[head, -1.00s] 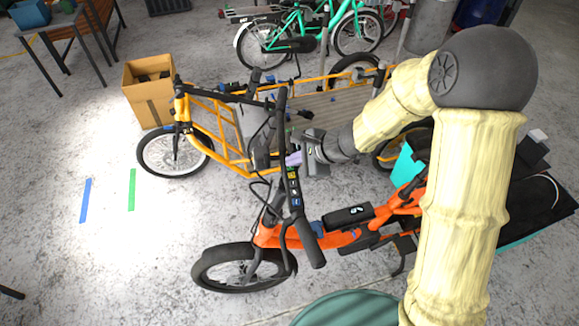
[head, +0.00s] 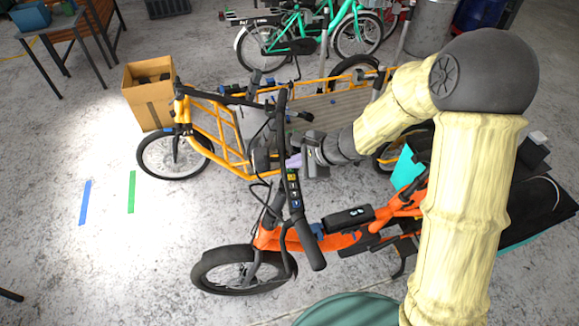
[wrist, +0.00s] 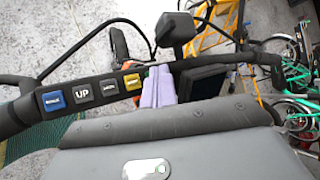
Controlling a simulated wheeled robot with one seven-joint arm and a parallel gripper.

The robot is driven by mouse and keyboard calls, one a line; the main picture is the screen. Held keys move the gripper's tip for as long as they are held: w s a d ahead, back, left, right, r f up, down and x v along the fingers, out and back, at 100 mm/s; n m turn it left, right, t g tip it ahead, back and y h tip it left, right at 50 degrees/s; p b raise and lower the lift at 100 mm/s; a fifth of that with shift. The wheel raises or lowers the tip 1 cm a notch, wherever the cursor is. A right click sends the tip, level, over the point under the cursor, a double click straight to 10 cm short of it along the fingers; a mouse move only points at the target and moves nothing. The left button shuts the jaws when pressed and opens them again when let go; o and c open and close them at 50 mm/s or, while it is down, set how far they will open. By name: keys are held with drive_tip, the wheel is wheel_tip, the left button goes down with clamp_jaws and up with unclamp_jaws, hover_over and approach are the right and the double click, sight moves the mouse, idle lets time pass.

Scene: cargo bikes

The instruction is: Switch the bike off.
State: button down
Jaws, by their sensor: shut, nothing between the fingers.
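The orange bike (head: 330,240) stands in front of me with its handlebar crossing my view. A button strip (head: 294,190) sits on the handlebar. In the wrist view the strip carries a blue button (wrist: 53,100), a grey button marked UP (wrist: 81,93), another grey button (wrist: 107,87) and a yellow button (wrist: 131,82). A dark display (wrist: 202,84) lies right of my fingers. My gripper (head: 292,161) is shut and empty. In the wrist view its lavender fingers (wrist: 158,84) are just right of the yellow button, between it and the display. I cannot tell whether they touch anything.
A yellow cargo bike (head: 215,125) stands close behind the orange one. A cardboard box (head: 150,105) is at the back left, and a green bike (head: 300,35) stands farther back. The floor on the left is clear, with blue and green tape strips.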

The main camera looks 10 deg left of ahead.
drive_tip(key=shift+r, duration=0.55)
wheel_tip(320, 180, up, 6)
drive_tip(key=p, duration=0.5)
drive_tip(key=shift+w+a, duration=0.1)
idle(1.5)
